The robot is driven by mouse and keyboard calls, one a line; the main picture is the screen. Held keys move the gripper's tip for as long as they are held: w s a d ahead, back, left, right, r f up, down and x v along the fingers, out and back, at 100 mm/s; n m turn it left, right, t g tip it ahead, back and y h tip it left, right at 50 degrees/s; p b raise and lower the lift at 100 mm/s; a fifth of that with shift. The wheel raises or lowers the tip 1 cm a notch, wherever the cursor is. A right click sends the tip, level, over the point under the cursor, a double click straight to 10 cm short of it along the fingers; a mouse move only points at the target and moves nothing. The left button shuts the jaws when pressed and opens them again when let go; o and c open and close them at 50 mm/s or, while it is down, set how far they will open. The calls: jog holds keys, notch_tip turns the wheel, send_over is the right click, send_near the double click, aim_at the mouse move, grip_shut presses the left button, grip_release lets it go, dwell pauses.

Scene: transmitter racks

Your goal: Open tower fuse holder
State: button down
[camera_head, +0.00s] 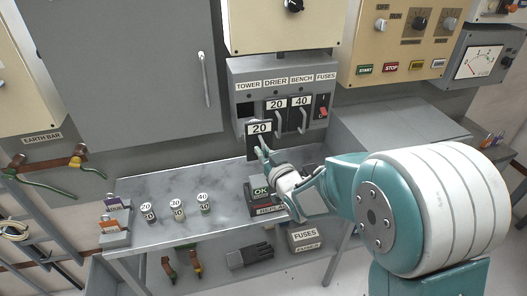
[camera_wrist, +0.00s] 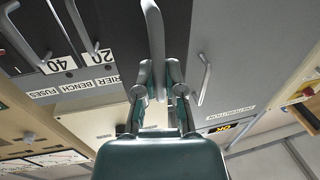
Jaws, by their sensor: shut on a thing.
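The tower fuse holder (camera_head: 259,128) is a dark block with a white "20" label. It is out of the fuse panel (camera_head: 236,78), in front of and below the slot under the TOWER label, which looks dark and empty (camera_head: 246,108). My gripper (camera_head: 265,150) is shut on the holder's grey handle, which shows between the fingers in the wrist view (camera_wrist: 155,45). In the wrist view my gripper (camera_wrist: 158,85) points up the picture. The drier holder (camera_head: 276,115) marked 20 and bench holder (camera_head: 301,112) marked 40 sit in the panel.
A large grey cabinet (camera_head: 130,65) with a handle stands left of the panel.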

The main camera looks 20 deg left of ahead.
jog(key=shift+w+a, duration=0.15)
jog(key=shift+w, duration=0.05)
jog(key=c, duration=0.7)
grip_release()
jog(key=shift+d, duration=0.2)
jog(key=shift+s, duration=0.1)
jog(key=v, duration=1.2)
